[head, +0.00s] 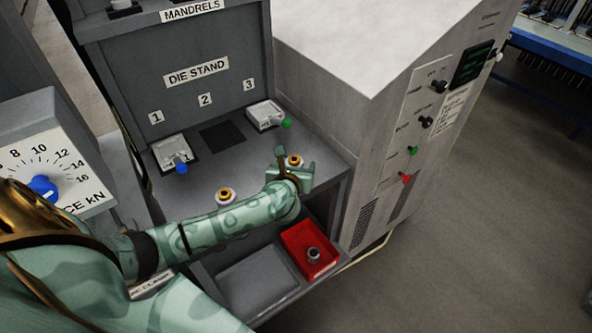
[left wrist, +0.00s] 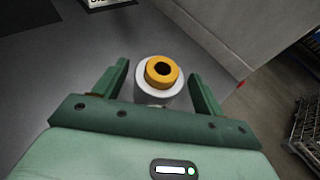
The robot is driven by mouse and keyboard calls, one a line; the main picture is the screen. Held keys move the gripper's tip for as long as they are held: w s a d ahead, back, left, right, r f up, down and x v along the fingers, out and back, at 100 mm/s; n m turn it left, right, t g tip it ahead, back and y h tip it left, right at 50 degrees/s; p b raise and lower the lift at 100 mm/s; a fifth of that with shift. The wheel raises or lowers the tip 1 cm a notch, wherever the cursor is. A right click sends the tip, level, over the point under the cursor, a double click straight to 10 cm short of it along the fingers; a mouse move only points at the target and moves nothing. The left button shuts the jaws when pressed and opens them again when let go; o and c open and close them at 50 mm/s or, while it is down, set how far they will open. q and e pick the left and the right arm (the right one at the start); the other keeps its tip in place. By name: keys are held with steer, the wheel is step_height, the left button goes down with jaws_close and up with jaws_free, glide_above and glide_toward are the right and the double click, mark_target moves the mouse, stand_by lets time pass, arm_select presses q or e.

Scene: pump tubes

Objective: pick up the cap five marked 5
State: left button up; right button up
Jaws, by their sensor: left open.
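A white cap with an orange ring and a dark centre hole (head: 294,161) stands on the grey stand top, beside my left gripper (head: 293,163). In the left wrist view this cap (left wrist: 160,74) stands between the two green fingers, with a gap on each side. My left gripper is open and empty. A second, similar white and orange cap (head: 225,195) stands further left, partly behind my left forearm. No number 5 is readable on either cap. My right gripper is not in view.
A die stand (head: 205,105) numbered 1 to 3 holds a plate with a blue knob (head: 181,165) and one with a green knob (head: 268,113); slot 2 is empty. A red bin (head: 297,237) with a metal part lies below. A tall grey cabinet (head: 350,150) borders the right.

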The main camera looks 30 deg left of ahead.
arm_select(q)
steer(key=shift+a, duration=0.25)
steer(key=c, duration=1.2)
steer(key=shift+r, duration=0.1)
steer(key=shift+c, duration=0.2)
